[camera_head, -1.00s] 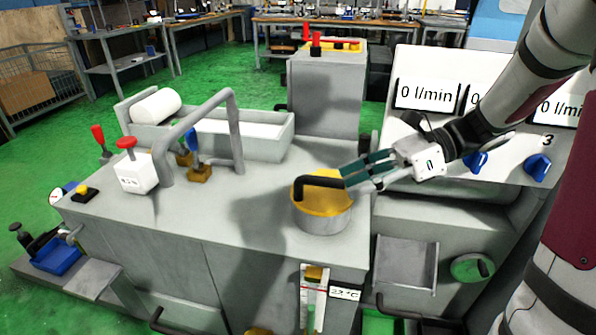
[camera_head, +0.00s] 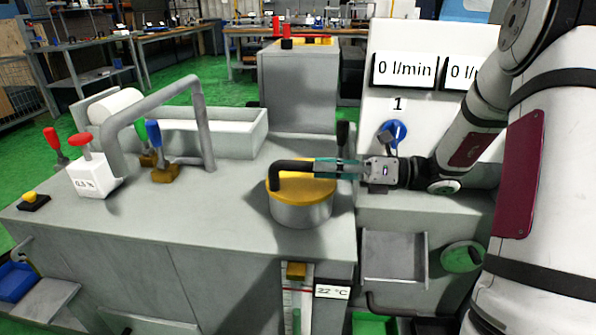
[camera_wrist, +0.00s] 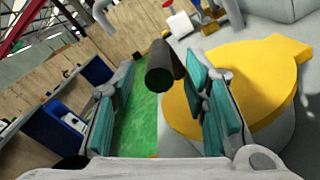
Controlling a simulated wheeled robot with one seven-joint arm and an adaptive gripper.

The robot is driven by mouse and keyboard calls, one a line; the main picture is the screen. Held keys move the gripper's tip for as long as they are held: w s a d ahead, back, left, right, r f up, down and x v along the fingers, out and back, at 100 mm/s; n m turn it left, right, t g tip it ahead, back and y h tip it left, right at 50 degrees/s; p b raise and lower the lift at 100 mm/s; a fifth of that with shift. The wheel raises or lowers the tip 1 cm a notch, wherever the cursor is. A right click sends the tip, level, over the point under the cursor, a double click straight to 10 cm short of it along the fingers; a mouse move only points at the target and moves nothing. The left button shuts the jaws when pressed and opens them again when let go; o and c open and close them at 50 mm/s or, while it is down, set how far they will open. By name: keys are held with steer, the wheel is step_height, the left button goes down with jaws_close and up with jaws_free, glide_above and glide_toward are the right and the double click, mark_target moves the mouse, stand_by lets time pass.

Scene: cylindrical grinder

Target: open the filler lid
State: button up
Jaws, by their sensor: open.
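The filler lid (camera_head: 318,190) is a yellow disc lying flat on a round grey filler neck (camera_head: 302,211) on the machine top. A black handle (camera_head: 278,174) rises at its left and bends over it towards my gripper. My gripper (camera_head: 318,168) reaches in from the right, level with the handle, its teal fingers at the handle's end. In the wrist view the black handle (camera_wrist: 162,68) points at the camera between the two open fingers (camera_wrist: 160,115), nearer the right one. The yellow lid (camera_wrist: 250,85) lies to the right, partly hidden by the right finger. Contact cannot be told.
A grey pipe arch (camera_head: 205,125), a blue-handled valve (camera_head: 154,135) and a white box with a red knob (camera_head: 90,175) stand on the left. A panel with flow displays (camera_head: 405,70) and a blue knob (camera_head: 392,133) stands behind my gripper. The front machine top is clear.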

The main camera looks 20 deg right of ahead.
mark_target(279, 165)
steer(key=shift+b+x, duration=0.7)
steer(key=shift+x, duration=2.4)
jaws_close()
